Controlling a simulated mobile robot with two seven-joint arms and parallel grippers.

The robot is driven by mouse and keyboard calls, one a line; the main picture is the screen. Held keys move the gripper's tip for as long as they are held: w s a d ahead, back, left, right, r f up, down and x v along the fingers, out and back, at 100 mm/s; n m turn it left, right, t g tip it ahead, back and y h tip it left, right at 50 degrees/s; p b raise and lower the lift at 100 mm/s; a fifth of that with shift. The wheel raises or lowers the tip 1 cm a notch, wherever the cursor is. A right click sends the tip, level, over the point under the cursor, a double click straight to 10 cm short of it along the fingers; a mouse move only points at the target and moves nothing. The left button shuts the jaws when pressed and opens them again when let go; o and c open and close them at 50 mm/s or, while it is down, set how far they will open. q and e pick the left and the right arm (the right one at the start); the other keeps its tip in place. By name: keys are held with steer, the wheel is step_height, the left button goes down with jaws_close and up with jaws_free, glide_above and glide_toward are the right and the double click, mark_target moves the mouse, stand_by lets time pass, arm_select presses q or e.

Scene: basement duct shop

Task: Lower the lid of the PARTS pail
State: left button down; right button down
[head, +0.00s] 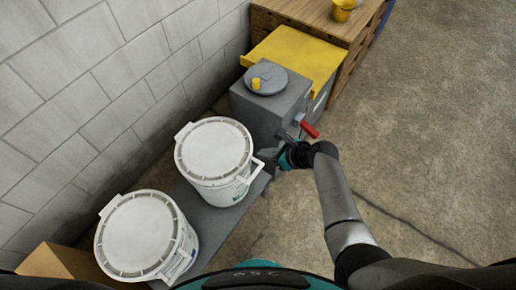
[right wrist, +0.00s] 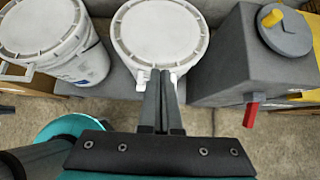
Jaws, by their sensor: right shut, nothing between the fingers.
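Two white pails stand side by side on a grey bench, the middle pail (head: 220,192) and the near left pail (head: 182,262). Both have round white lids that look flat on their rims, the middle lid (head: 213,150) and the left lid (head: 137,235). The marks on the pails are too small to read, so I cannot tell which says PARTS. My right gripper (head: 284,157) is shut and empty, just right of the middle pail. In the right wrist view its fingers (right wrist: 160,76) overlap the front of the middle pail's lid (right wrist: 160,32). My left gripper is out of view.
A grey metal box (head: 258,110) with a round knobbed cap and a red handle (head: 309,129) stands close beyond my right gripper. Behind it are a yellow-topped box (head: 300,52) and a wooden cabinet (head: 312,16). A block wall is at left; open concrete floor lies at right.

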steer(key=shift+p+v, duration=0.5)
steer(key=shift+v, duration=1.1)
steer(key=shift+a+r, duration=0.1)
